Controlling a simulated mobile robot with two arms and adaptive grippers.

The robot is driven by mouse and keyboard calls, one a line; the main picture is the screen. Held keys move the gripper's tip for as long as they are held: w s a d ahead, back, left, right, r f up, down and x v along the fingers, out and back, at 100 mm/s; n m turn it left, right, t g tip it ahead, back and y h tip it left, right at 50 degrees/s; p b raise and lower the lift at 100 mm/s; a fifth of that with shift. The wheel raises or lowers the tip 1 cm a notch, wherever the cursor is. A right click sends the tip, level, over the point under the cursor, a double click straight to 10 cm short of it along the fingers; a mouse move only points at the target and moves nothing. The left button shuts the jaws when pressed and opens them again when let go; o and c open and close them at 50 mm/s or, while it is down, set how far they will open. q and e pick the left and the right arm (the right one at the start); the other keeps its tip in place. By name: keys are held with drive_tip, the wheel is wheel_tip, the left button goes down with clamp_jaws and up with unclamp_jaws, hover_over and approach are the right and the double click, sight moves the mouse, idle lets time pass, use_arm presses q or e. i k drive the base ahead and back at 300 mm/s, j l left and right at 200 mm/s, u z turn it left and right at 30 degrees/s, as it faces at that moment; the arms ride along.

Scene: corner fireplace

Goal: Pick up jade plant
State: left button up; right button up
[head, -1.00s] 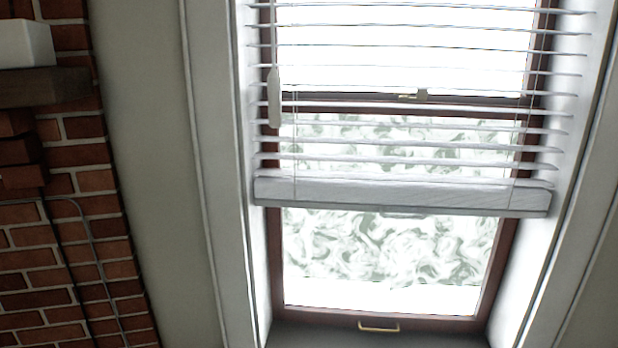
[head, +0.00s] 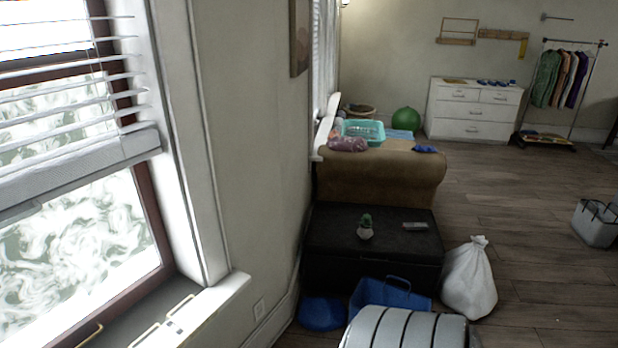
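A small green plant in a pale pot (head: 365,228), which looks like the jade plant, stands upright on a black ottoman or chest (head: 330,222) in the head view, right of the window. It is small at this distance, so its leaves are hard to make out. Neither of my grippers shows in the head view.
A remote-like object (head: 415,226) lies right of the plant. A brown sofa (head: 385,180) stands behind the chest. A blue bin (head: 392,297), a striped rounded object (head: 404,328) and a white sack (head: 469,280) stand in front. Wooden floor (head: 530,255) is open to the right.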

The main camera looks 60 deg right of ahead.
sight(365, 230)
drive_tip(key=z, duration=2.65)
drive_tip(key=i+j+z, duration=0.15)
drive_tip(key=i+z, duration=0.25)
drive_tip(key=i+j+z, duration=0.2)
drive_tip(key=z, duration=0.2)
